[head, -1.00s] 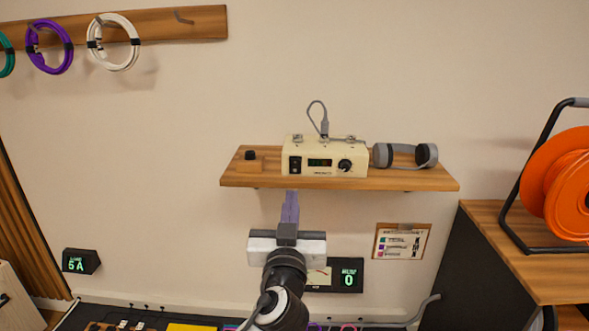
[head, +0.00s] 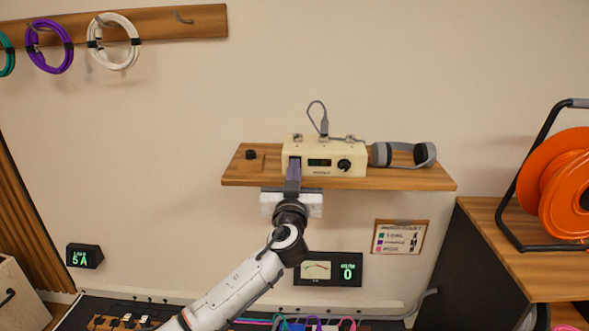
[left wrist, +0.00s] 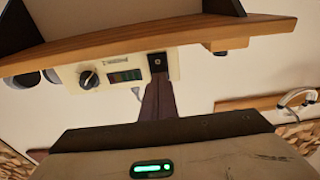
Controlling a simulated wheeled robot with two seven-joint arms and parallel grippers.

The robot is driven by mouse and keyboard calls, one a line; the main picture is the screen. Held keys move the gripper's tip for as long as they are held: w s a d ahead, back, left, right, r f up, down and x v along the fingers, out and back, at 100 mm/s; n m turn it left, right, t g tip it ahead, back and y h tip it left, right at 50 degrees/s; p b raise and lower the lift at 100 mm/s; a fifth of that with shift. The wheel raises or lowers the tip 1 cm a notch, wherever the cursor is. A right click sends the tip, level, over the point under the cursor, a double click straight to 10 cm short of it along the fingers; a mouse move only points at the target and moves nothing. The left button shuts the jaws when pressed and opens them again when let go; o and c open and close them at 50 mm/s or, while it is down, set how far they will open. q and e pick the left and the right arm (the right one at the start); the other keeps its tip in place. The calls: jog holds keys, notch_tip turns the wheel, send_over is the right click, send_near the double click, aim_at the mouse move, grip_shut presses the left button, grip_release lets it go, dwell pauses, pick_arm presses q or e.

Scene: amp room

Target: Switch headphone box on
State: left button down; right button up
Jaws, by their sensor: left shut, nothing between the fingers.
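The cream headphone box (head: 326,153) sits on the wooden wall shelf, with a dark display (head: 319,162) and a black knob (head: 344,165) on its front. My left gripper (head: 294,165) is shut and empty, its fingertips in front of the box's left front, where they cover the rocker switch in the head view. In the left wrist view the box (left wrist: 103,77) appears upside down, and the black switch (left wrist: 157,62) shows just beyond the fingertips (left wrist: 157,78). I cannot tell whether the fingertips touch it. My right gripper is out of view.
The shelf (head: 405,179) also holds grey headphones (head: 403,154) and a small black object (head: 250,154). Below hang a meter panel (head: 328,269) and a clipboard (head: 399,237). An orange cable reel (head: 560,185) stands at right.

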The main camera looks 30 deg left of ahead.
pick_arm(q)
jog(key=shift+w+r+b, duration=0.1)
jog(key=shift+w+b, duration=0.05)
jog(key=shift+b, duration=0.15)
jog(key=r+b+v, duration=0.1)
jog(key=r+v, duration=0.2)
jog(key=v, duration=1)
jog(key=shift+s+d+b, duration=0.3)
jog(key=shift+s+b, duration=0.05)
jog(key=shift+s, duration=0.05)
jog(key=shift+r, duration=0.15)
